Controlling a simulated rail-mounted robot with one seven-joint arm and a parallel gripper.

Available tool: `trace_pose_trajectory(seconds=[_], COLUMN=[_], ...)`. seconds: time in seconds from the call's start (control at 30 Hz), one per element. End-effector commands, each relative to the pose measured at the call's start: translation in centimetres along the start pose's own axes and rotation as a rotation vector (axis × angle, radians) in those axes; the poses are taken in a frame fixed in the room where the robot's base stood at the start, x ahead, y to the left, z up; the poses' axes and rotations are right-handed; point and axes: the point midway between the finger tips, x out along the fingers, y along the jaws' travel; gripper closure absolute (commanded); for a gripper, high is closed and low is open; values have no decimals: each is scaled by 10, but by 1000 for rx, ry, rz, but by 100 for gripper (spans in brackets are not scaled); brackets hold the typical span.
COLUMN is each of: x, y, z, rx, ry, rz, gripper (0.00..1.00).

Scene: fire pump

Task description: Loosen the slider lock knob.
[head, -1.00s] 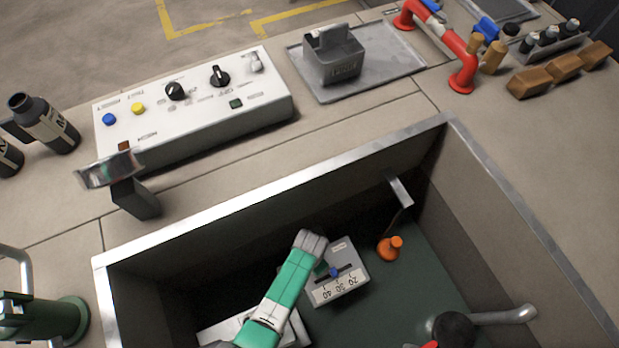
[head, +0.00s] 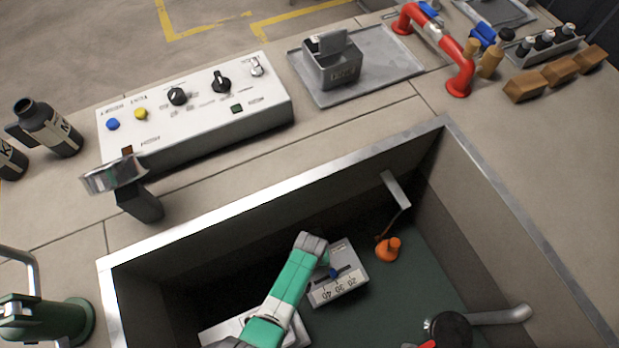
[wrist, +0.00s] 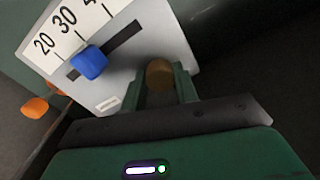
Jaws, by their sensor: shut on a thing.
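The slider unit, a grey box with a numbered scale (wrist: 65,25), stands on the floor of the sunken bay and also shows in the head view (head: 350,284). Its blue slider handle (wrist: 88,62) sits in a dark slot near the 20–30 end of the scale. A round brown knob (wrist: 160,70), apparently the slider lock knob, is on the same face beside the slot. My gripper (wrist: 159,82) has its two green fingers on either side of this knob and is shut on it. In the head view, my wrist hides the knob and most of the fingers.
An orange knob (head: 388,249) is right of the unit in the bay. The bay's metal rim (head: 270,202) and walls surround my arm. A white control panel (head: 195,108) stands on the counter behind.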

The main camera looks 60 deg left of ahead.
Motion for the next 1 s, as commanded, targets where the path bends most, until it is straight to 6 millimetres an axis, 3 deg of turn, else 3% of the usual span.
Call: trace_pose_trajectory(seconds=[0.5,1.0], x=[1,2], y=[0,0], z=[1,1], rx=[-307,-364], ry=[-1,-1], rz=[-1,-1], gripper=[93,93])
